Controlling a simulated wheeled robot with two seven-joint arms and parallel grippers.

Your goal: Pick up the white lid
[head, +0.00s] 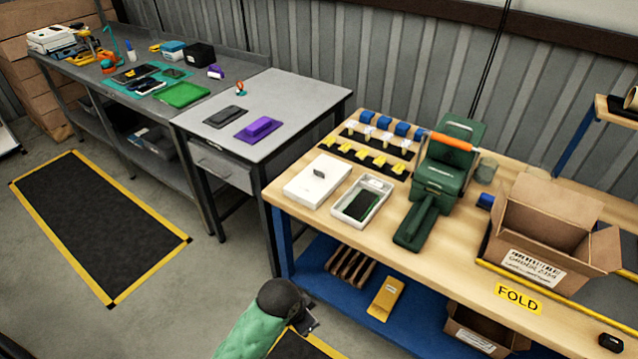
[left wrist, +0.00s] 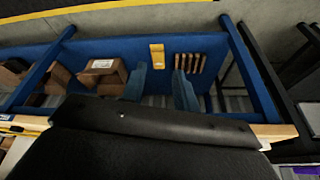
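The lid cannot be made out in that view. My right gripper is not in view.
A green press (head: 440,185) with an orange handle stands right of the white box. Rows of yellow and blue parts (head: 368,150) lie behind the lid. An open cardboard carton (head: 550,240) stands at right. A blue lower shelf (head: 330,290) holds a yellow item (head: 386,298).

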